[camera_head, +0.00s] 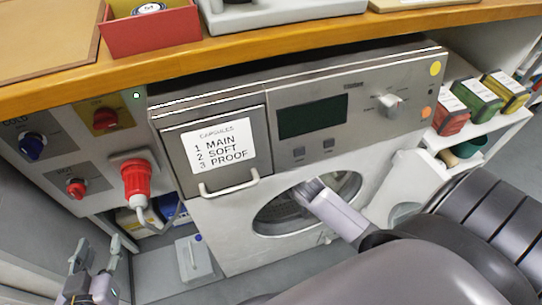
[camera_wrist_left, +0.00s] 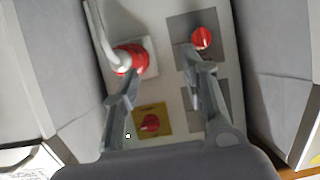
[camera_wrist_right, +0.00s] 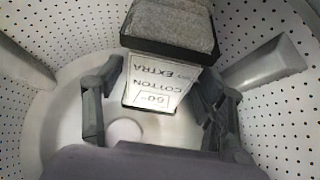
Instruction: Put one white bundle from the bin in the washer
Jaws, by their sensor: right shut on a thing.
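The washer (camera_head: 228,228) stands under the counter, its round opening (camera_head: 262,217) uncovered. My right arm reaches into it, which hides the right gripper in the head view. In the right wrist view my right gripper (camera_wrist_right: 155,82) is inside the perforated drum (camera_wrist_right: 38,125). It is shut on a labelled bundle (camera_wrist_right: 160,88) with a grey cloth-like top, a dark band and a white face reading "60° COTTON EXTRA". The bundle is between the fingers, above the drum's bottom. My left gripper (camera_head: 96,250) is open and empty at the lower left. I cannot make out the bin.
A control panel with a red plug (camera_head: 135,178) and knobs is on the left; it also faces the left wrist view (camera_wrist_left: 172,95). The wooden counter (camera_head: 250,48) carries a red box (camera_head: 150,32). Red, green and yellow boxes (camera_head: 480,97) stand on a right shelf.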

